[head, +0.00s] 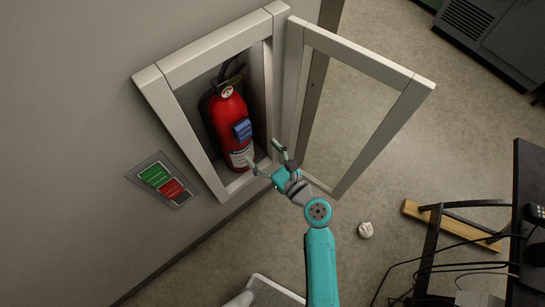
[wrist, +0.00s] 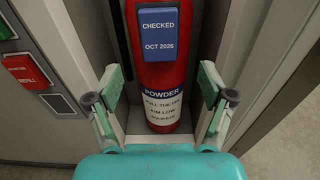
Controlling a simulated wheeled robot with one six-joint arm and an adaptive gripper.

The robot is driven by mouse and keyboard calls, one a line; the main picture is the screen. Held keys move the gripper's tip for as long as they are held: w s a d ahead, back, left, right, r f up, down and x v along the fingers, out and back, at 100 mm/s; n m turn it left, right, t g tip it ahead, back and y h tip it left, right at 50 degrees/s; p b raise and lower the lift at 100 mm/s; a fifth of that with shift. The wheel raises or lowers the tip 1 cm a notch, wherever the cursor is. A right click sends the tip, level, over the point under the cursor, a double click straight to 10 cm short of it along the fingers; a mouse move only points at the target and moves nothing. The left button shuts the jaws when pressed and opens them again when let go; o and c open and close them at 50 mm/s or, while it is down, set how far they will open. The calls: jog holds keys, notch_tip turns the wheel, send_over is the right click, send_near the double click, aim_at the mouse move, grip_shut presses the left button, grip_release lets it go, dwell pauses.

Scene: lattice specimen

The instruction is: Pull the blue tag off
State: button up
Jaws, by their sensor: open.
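The blue tag (head: 243,130) is on the front of a red fire extinguisher (head: 229,112) standing in a wall cabinet. In the wrist view the tag (wrist: 158,34) reads "CHECKED OCT 2026", above the extinguisher's white instruction label (wrist: 163,104). My gripper (head: 267,158) is open and empty at the cabinet opening, in front of the extinguisher's lower part. In the wrist view my gripper's fingers (wrist: 160,82) stand apart on either side of the extinguisher, with the tag between and beyond them. Nothing hides the tag in the head view; its top is near the wrist frame's upper edge.
The cabinet's framed door (head: 374,64) stands open to the right of my gripper. The cabinet frame (head: 178,121) borders the opening. A green and red sign (head: 161,181) is on the wall at left. A small white object (head: 366,229) lies on the floor; a black desk stands right.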

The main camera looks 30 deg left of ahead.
aim_at(246, 135)
jog(key=x, duration=0.7)
jog(key=shift+a, duration=0.15)
jog(key=c, duration=1.2)
